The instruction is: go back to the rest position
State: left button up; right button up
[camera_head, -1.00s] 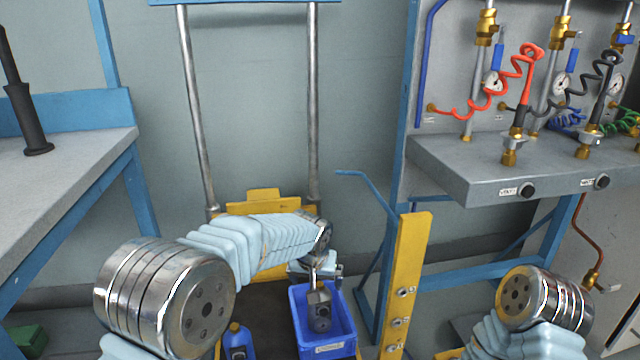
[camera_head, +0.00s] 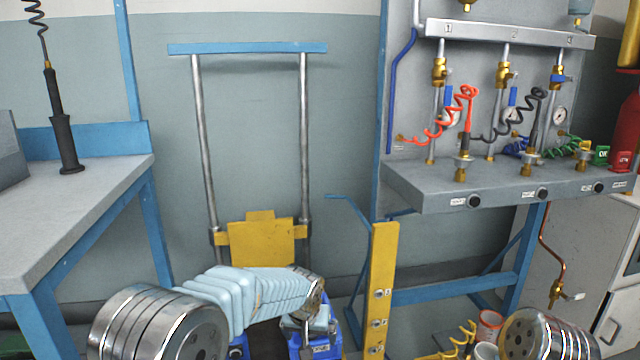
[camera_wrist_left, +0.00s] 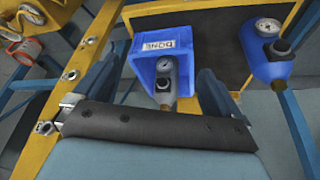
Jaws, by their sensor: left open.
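My left gripper (camera_head: 310,328) is at the bottom centre of the head view, in front of a blue bin (camera_head: 331,333) that it partly hides. In the left wrist view the two fingers of my left gripper (camera_wrist_left: 168,88) are apart, with nothing held between them. Beyond them stands the blue bin (camera_wrist_left: 148,57) with a label reading DONE. A grey bottle with a round gauge (camera_wrist_left: 165,82) is inside the bin. My right gripper is out of view; only a joint of my right arm shows at the lower right.
A yellow post (camera_head: 382,285) stands just right of the bin. A blue bottle with a gauge (camera_wrist_left: 272,52) stands beside the bin on a dark platform. A grey bench (camera_head: 75,205) is at the left, and a valve panel shelf (camera_head: 430,190) at the right.

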pick_arm(q)
jog(key=s+a+f+n+g+h+p, duration=0.15)
jog(key=s+a+f+p, duration=0.4)
jog(key=s+f, duration=0.7)
jog(key=s+a+f+n+g+h+p, duration=0.1)
jog(key=s+a+f, duration=0.1)
jog(key=s, duration=0.5)
jog(key=s+a+f+n+g+p, duration=0.1)
jog(key=s+a+f, duration=0.1)
jog(key=s, duration=0.6)
jog(key=shift+f+h+p, duration=0.35)
jog(key=shift+f+p, duration=0.05)
jog(key=shift+f, duration=0.4)
